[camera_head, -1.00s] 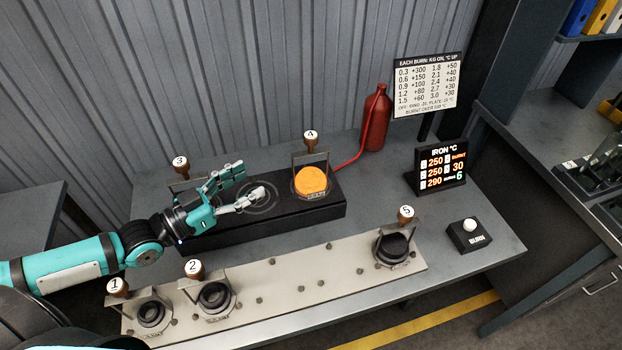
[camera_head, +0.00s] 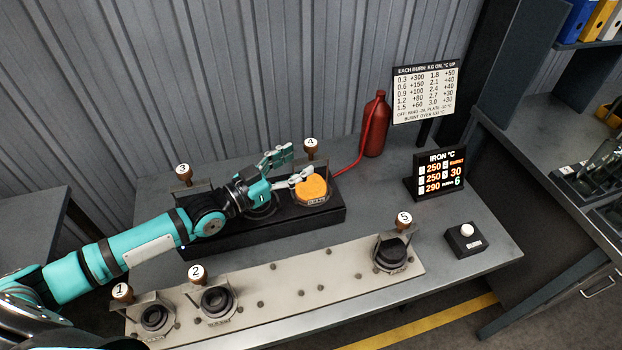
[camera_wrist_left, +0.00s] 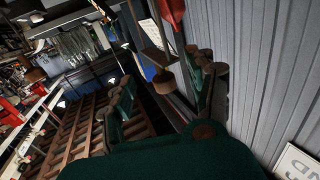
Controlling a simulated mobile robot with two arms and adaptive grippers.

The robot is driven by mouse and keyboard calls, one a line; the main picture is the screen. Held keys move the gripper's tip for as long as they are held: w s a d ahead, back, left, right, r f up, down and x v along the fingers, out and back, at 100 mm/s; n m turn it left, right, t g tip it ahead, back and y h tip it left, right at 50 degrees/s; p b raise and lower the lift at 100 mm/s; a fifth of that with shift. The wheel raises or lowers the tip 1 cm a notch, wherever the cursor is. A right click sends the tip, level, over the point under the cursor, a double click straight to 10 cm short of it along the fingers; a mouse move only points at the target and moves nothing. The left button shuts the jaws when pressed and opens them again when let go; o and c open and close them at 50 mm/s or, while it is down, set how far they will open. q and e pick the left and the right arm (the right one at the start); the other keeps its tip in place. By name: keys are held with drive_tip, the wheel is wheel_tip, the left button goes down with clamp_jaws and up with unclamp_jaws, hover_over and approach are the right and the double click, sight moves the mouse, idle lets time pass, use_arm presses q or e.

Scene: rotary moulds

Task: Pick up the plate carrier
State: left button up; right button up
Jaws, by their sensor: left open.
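Several numbered carriers with brown knobs show in the head view. Their small labels are too small to read, so I cannot tell which one is named plate. Carrier 4 (camera_head: 310,152), with an orange glowing disc (camera_head: 311,188), stands at the right end of the black burner block (camera_head: 290,225). My left gripper (camera_head: 291,166) is open and empty, just left of carrier 4's handle, with its fingers pointing at it. In the left wrist view, a brown knob on a metal handle (camera_wrist_left: 163,82) shows between the open fingers (camera_wrist_left: 165,95). My right gripper is not in view.
Carrier 3 (camera_head: 184,174) stands behind my arm at the block's left end. Carriers 1 (camera_head: 155,317), 2 (camera_head: 217,301) and 5 (camera_head: 391,255) stand on the pale front rail (camera_head: 285,285). A red bottle (camera_head: 375,128), display (camera_head: 440,172) and burn button box (camera_head: 467,238) are on the right.

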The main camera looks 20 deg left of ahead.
sight(311, 159)
use_arm(q)
drive_tip(key=p+x, duration=0.1)
drive_tip(key=x, duration=0.3)
drive_tip(key=shift+w+d+f+p, duration=0.1)
drive_tip(key=shift+w+d+p, duration=0.1)
drive_tip(key=shift+w+p, duration=0.1)
drive_tip(key=shift+w+d+f, duration=0.1)
drive_tip(key=shift+w+d, duration=0.05)
drive_tip(key=shift+c, duration=0.4)
drive_tip(key=shift+c, duration=1.2)
clamp_jaws()
drive_tip(key=shift+f, duration=0.1)
drive_tip(key=shift+r, duration=0.2)
